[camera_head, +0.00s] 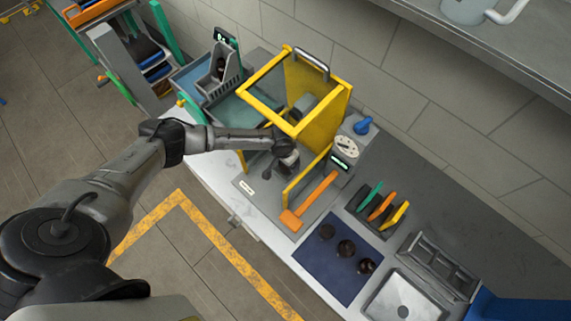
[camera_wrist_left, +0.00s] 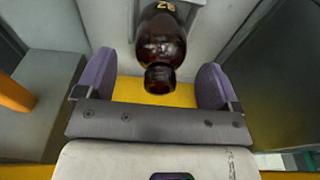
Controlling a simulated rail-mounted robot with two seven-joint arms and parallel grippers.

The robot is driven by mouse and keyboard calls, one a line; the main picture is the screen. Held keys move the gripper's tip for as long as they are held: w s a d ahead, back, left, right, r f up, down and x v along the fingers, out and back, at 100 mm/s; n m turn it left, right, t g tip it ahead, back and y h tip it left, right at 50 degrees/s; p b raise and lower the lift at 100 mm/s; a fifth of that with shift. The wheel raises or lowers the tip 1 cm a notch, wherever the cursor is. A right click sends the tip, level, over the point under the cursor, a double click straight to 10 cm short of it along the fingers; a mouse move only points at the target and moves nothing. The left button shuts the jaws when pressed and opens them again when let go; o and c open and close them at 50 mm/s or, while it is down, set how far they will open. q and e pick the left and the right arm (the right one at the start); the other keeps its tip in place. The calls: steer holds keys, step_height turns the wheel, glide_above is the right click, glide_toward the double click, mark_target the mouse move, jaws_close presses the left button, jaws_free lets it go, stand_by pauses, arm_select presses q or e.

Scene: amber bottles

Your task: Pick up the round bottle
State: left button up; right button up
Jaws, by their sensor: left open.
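A dark amber bottle (camera_wrist_left: 162,40) with a rounded body, a narrow dark neck end and a pale number marking shows at the top of the left wrist view. My left gripper (camera_wrist_left: 155,82) is open, with one purple finger on each side of the bottle's neck end. The fingers look apart from the glass. In the head view my left gripper (camera_head: 287,160) reaches inside the yellow-framed station (camera_head: 328,112), and the bottle there is hidden or too small to make out. My right gripper is not in view.
The yellow frame bars and an orange handle (camera_head: 310,203) stand close around my left gripper. A dial unit (camera_head: 345,150), a rack with coloured handles (camera_head: 378,210) and a metal tray (camera_head: 405,300) lie to the right. A grey bin (camera_head: 222,85) stands behind left.

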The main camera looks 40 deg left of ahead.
arm_select(q)
steer(key=shift+w+f, duration=0.1)
steer(key=shift+f, duration=1)
steer(key=c, duration=1)
